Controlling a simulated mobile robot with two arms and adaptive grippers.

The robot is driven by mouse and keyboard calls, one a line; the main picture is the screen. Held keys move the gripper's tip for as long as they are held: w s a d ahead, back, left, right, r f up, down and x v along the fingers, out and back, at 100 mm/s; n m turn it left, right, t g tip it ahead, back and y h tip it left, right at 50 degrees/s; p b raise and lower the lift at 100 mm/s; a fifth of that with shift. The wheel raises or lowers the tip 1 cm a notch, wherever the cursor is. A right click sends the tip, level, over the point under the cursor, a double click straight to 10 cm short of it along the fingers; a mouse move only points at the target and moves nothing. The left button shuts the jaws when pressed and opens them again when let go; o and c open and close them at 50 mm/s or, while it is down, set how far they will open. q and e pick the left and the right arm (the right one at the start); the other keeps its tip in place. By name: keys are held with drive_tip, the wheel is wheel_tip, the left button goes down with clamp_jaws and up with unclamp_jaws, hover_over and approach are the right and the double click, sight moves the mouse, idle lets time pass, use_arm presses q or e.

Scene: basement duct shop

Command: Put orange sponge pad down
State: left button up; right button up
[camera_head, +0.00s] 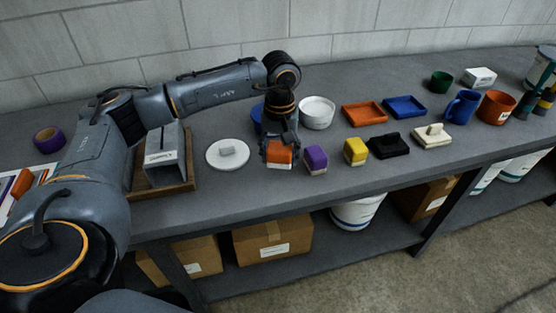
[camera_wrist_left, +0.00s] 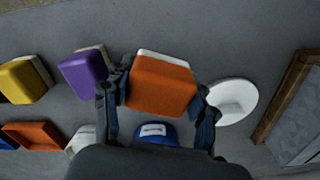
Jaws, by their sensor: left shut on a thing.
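The orange sponge pad (camera_head: 279,153) is a small orange block with a pale layer on one side. My left gripper (camera_head: 279,148) is shut on it. In the left wrist view the pad (camera_wrist_left: 162,86) sits between the two fingers of the gripper (camera_wrist_left: 158,100). It is over or at the bench top, near the front edge; I cannot tell whether it touches the surface. A purple sponge pad (camera_head: 315,159) is just right of it, then a yellow one (camera_head: 355,151). My right gripper is not in view.
Orange (camera_head: 364,114) and blue (camera_head: 405,107) trays and a black block (camera_head: 388,146) are right. A wooden tray (camera_head: 184,187) is left. Cardboard boxes (camera_head: 272,243) sit below.

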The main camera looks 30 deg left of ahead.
sight(278, 173)
use_arm(q)
drive_tip(key=shift+w+a+f, duration=0.1)
drive_tip(key=shift+a+f, duration=0.05)
drive_tip(key=shift+f, duration=0.1)
drive_tip(key=f, duration=0.1)
drive_tip(key=f+p, duration=0.1)
drive_tip(key=f, duration=0.1)
drive_tip(key=shift+w+a, duration=0.15)
drive_tip(key=shift+a, duration=0.15)
drive_tip(key=shift+f, duration=0.6)
drive_tip(key=o, duration=1)
